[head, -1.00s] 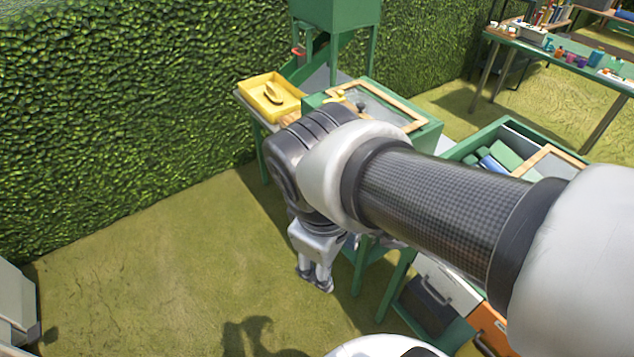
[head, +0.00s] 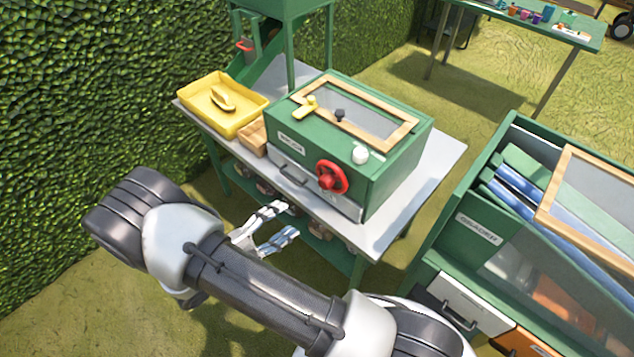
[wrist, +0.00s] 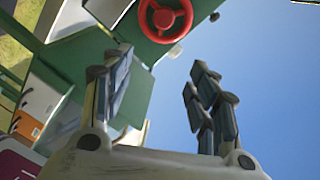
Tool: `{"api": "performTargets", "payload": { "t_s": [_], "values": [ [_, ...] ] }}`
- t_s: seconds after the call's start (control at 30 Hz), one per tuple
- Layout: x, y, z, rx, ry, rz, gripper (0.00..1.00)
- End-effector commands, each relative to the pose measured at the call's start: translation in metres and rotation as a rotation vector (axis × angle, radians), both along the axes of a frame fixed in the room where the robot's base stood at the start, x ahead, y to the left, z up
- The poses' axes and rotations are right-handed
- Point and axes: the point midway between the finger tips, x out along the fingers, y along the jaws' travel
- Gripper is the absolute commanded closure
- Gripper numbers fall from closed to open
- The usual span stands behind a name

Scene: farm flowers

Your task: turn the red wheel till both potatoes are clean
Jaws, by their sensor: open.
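The red wheel (head: 332,178) is on the front of a green box-shaped machine (head: 392,165) that stands on a grey-topped table. The wheel also shows at the top of the wrist view (wrist: 166,18), beyond the fingers. My gripper (head: 272,228) is in front of the table, below and left of the wheel and apart from it. Its two fingers are spread and empty, also in the wrist view (wrist: 160,95). I cannot make out potatoes behind the machine's clear lid (head: 360,108).
A yellow tray (head: 240,128) with a yellow item in it stands left of the machine. A white knob (head: 360,154) is on top near the wheel. A green grader bin (head: 450,215) stands to the right, a hedge (head: 90,80) to the left. Grass lies between hedge and table.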

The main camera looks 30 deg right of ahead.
Motion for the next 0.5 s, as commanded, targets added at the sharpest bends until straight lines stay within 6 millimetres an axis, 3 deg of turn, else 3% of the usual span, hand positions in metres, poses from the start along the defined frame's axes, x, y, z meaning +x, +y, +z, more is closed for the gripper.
{"api": "performTargets", "payload": {
  "t_s": [0.1, 0.27, 0.5],
  "values": [
    [0.002, 0.008, -0.023, -0.097, 0.134, 0.088, 0.46],
    [0.005, 0.008, -0.033, -0.146, 0.2, 0.128, 0.46],
    [0.018, -0.028, -0.034, -0.146, 0.203, 0.122, 0.46]
  ]
}}
